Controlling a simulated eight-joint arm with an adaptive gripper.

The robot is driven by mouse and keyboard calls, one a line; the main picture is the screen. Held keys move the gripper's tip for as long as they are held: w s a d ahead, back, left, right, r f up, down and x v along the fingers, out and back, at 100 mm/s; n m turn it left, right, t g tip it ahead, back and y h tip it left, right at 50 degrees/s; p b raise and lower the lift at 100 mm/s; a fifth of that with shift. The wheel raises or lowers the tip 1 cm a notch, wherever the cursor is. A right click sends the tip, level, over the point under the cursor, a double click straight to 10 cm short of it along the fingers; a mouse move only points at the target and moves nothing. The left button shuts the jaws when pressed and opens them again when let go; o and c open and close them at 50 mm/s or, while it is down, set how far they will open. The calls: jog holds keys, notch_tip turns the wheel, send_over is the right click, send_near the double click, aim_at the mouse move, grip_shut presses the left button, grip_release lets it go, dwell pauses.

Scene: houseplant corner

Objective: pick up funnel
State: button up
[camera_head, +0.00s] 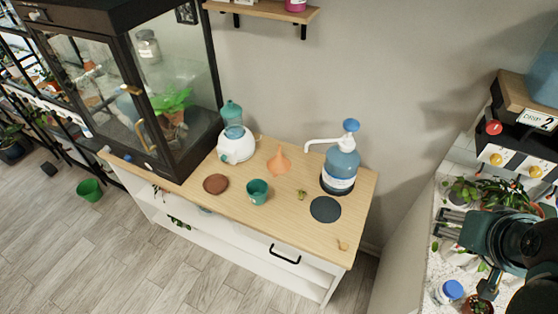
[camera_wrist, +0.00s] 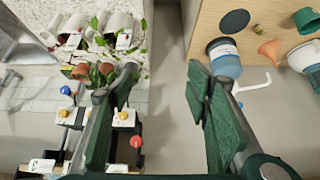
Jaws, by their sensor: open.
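The orange funnel (camera_head: 279,162) stands on the light wooden cabinet top (camera_head: 230,207), near its back edge, with its narrow end up. It also shows in the wrist view (camera_wrist: 269,51) at the upper right. My gripper (camera_head: 448,224) is at the far right of the head view, over the white speckled counter, well apart from the funnel. In the wrist view its two green-padded fingers (camera_wrist: 163,80) are spread apart with nothing between them.
Near the funnel stand a blue pump bottle (camera_head: 341,167), a white round-bodied device (camera_head: 236,146), a teal cup (camera_head: 257,191), a brown saucer (camera_head: 215,184) and a dark round mat (camera_head: 325,209). A glass terrarium cabinet (camera_head: 160,90) rises at left. Potted plants (camera_head: 490,190) crowd the counter.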

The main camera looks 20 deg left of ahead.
dwell(0.4)
jog(key=c, duration=0.6)
jog(key=shift+w, duration=0.1)
